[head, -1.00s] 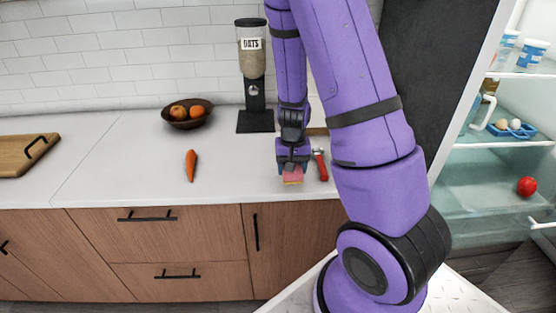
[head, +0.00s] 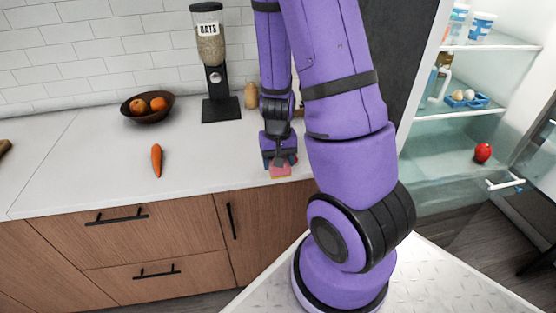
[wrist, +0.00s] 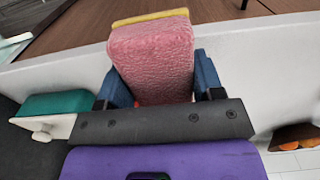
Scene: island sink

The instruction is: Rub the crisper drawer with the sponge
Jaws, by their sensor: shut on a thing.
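My gripper (head: 279,162) is shut on the sponge (head: 281,171), a pink block with a yellow layer, over the front edge of the white counter. In the wrist view the sponge (wrist: 152,58) sits between the two blue fingers. The open fridge stands at the right of the head view. The crisper drawer (head: 450,190) is the clear, greenish bin low in the fridge, with a white handle (head: 506,184) at its front. My gripper is well to the left of the drawer and apart from it.
A red tomato-like item (head: 482,153) sits in the fridge above the drawer. Eggs in a blue tray (head: 466,99) and cups (head: 481,27) are on higher shelves. The counter (head: 80,165) holds a carrot (head: 156,160), a fruit bowl (head: 147,107) and an oats dispenser (head: 212,65).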

